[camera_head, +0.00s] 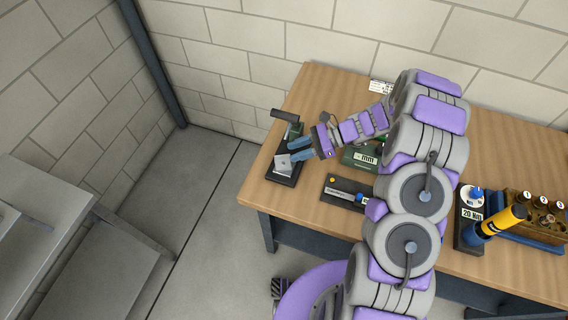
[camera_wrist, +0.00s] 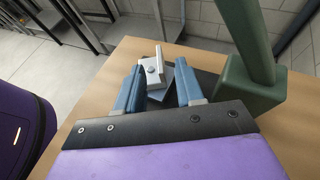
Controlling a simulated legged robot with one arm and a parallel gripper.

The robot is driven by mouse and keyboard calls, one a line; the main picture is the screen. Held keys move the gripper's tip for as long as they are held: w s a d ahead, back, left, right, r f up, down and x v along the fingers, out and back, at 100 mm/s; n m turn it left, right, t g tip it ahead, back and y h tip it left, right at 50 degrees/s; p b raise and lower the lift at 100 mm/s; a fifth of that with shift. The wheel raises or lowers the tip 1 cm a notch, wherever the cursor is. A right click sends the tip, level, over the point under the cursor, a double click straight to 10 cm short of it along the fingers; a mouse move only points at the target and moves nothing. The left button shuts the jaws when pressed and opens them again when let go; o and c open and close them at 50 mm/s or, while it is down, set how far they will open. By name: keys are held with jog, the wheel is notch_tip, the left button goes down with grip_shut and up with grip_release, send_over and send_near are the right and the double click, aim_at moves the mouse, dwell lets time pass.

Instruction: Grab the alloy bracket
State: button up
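The alloy bracket (camera_wrist: 153,70) is a small silver angled piece with a round bolt or hole on its face. In the wrist view it shows between my two blue fingers, close to the left one; I cannot tell whether they touch. In the head view the bracket (camera_head: 282,163) sits on a dark base at the table's left end. My gripper (camera_wrist: 160,66) is open, its fingers apart with a gap around the bracket. In the head view my gripper (camera_head: 292,149) is low over that base, pointing left.
A green post (camera_wrist: 252,70) rises close to the right finger, with a dark lever (camera_head: 285,115) on top. A green gauge marked "mm" (camera_head: 364,157), a black tray (camera_head: 343,190), a yellow torch-like tool (camera_head: 498,221) and a wooden rack (camera_head: 540,208) stand further right on the wooden table (camera_head: 315,90).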

aim_at(283, 163)
jog(key=shift+x, duration=1.55)
jog(key=shift+w+r, duration=0.1)
jog(key=shift+c, duration=0.4)
jog(key=shift+d, duration=0.2)
jog(key=shift+c, duration=1.4)
grip_shut()
jog(key=shift+a, duration=0.1)
